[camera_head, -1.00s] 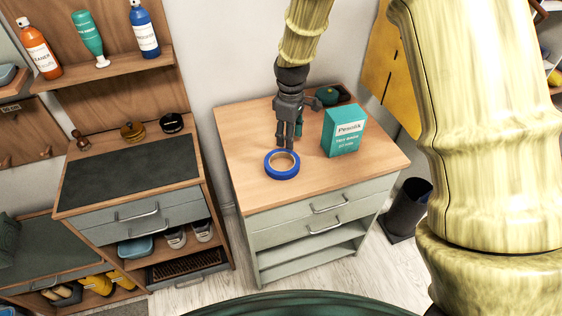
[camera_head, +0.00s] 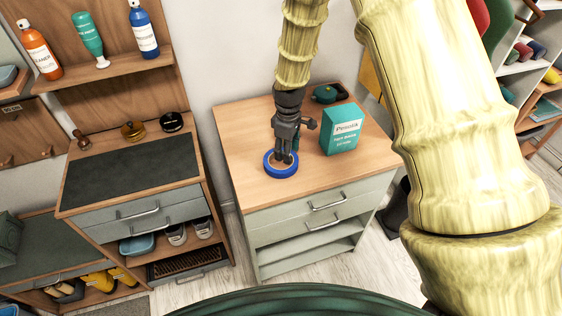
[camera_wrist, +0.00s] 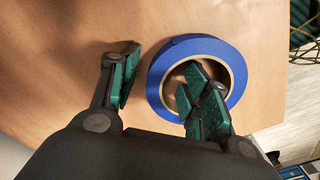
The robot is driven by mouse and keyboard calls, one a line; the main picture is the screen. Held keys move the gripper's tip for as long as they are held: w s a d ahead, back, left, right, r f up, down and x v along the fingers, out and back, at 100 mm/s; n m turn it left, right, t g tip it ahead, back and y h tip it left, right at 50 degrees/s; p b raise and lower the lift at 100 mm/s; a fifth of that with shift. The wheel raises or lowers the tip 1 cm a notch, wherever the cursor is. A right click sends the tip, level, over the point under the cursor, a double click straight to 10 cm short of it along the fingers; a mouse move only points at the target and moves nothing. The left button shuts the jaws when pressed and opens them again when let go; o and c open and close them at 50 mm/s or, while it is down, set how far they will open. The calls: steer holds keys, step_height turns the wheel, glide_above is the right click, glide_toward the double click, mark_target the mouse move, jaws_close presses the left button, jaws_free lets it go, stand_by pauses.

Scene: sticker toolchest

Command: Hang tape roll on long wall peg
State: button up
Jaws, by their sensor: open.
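The blue tape roll (camera_head: 281,164) lies flat on the wooden top of the drawer cabinet. In the wrist view the tape roll (camera_wrist: 203,45) shows its tan inner core. My gripper (camera_head: 287,152) points down at the roll and covers part of its far side in the head view. In the wrist view my gripper (camera_wrist: 163,90) is open, with one finger over or in the ring's hole and the other outside the ring on its left. The ring's wall lies between the fingers. I cannot tell how deep the fingertip sits. Wall pegs (camera_head: 45,151) show on the wooden panel at the left.
A teal box (camera_head: 342,133) stands right of my gripper on the cabinet top (camera_head: 243,132). A dark green item (camera_head: 327,94) lies behind it. A workbench with a dark mat (camera_head: 125,163) stands at the left, under a shelf of bottles (camera_head: 90,40).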

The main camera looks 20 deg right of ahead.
jaws_close()
steer(key=shift+r, duration=0.15)
steer(key=shift+r+b, duration=0.3)
steer(key=shift+r, duration=0.25)
steer(key=shift+s+d+r+b, duration=0.15)
steer(key=shift+s+r+b, duration=0.1)
steer(key=shift+r, duration=0.3)
steer(key=shift+s+d+r+b, duration=0.1)
steer(key=shift+s+r+b, duration=0.15)
steer(key=shift+r, duration=0.25)
steer(key=s+d, duration=0.2)
steer(key=s, duration=0.2)
steer(key=s+d+r+b, duration=0.1)
steer(key=s+d, duration=0.1)
steer(key=s, duration=0.3)
steer(key=s+d+b, duration=0.1)
steer(key=s+d, duration=0.1)
steer(key=s, duration=0.2)
steer(key=shift+s+r, duration=0.3)
steer(key=shift+s, duration=0.05)
